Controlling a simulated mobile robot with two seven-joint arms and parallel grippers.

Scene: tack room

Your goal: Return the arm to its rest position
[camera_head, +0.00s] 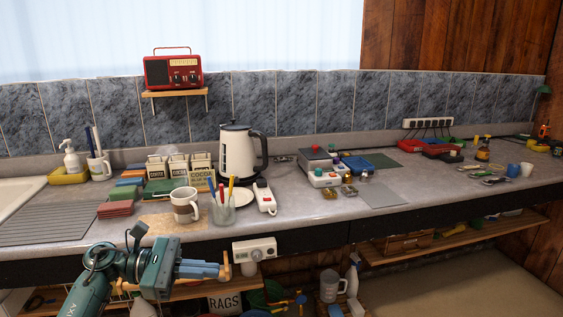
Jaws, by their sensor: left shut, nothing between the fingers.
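My left arm comes in from the lower left, and its teal gripper (222,270) is in front of the counter's front edge, below the countertop. Its fingers point right and are shut with nothing seen between them. The fingertips are close to a tan piece beside a white dial box (254,250) on the counter front; I cannot tell whether they touch. My right gripper does not show.
Below are a shelf (455,240), a RAGS bin (224,304) and a clear jug (329,286). Floor at lower right is bare.

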